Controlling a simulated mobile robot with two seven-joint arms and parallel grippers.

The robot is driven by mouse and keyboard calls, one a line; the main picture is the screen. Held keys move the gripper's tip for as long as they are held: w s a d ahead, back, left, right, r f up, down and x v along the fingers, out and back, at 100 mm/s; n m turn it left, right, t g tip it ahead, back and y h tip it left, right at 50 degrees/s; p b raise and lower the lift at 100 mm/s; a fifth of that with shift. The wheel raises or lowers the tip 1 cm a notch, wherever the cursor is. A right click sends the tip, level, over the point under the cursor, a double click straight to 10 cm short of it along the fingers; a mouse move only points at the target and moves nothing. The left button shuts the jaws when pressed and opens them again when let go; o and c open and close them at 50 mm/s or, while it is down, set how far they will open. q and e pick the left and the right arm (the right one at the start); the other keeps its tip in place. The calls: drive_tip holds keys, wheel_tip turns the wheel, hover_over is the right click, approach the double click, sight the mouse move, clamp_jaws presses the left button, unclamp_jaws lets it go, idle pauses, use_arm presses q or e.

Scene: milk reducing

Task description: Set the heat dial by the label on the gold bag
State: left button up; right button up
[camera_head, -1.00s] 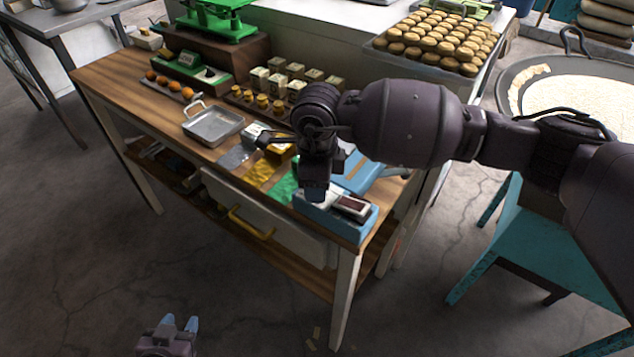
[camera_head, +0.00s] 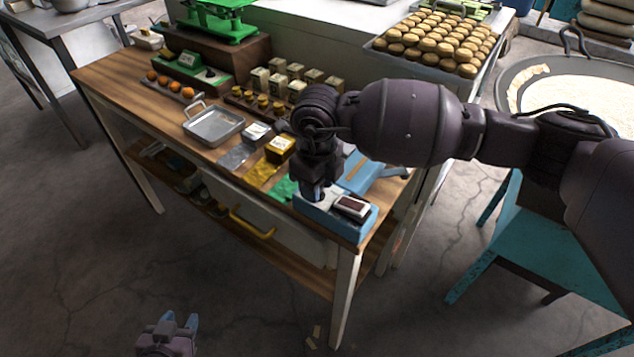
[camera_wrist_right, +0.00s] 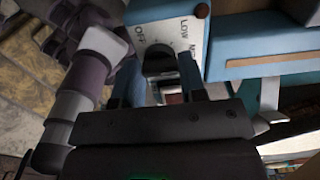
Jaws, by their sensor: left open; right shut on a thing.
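The heat dial (camera_wrist_right: 158,64) is a dark knob on a white panel marked OFF, LOW and a partly hidden word starting with M. The panel is on a blue box (camera_head: 358,232) at the table's front right corner. My right gripper (camera_head: 314,196) points down at this box. In the right wrist view its fingers (camera_wrist_right: 160,84) are on both sides of the dial, shut on it. The gold bag (camera_head: 280,150) stands mid-table behind a yellow sheet (camera_head: 262,172); its label is too small to read. My left gripper (camera_head: 181,322) is open and empty, low at the front.
A metal pan (camera_head: 213,127), a silver sheet (camera_head: 235,158) and a green sheet (camera_head: 284,189) lie on the wooden table. A small red-dark window (camera_head: 351,206) is on the blue box. A drawer with a yellow handle (camera_head: 250,224) is below.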

drive_tip(key=o, duration=0.6)
drive_tip(key=shift+o, duration=0.2)
wheel_tip(320, 180, up, 11)
idle(0.4)
idle(0.3)
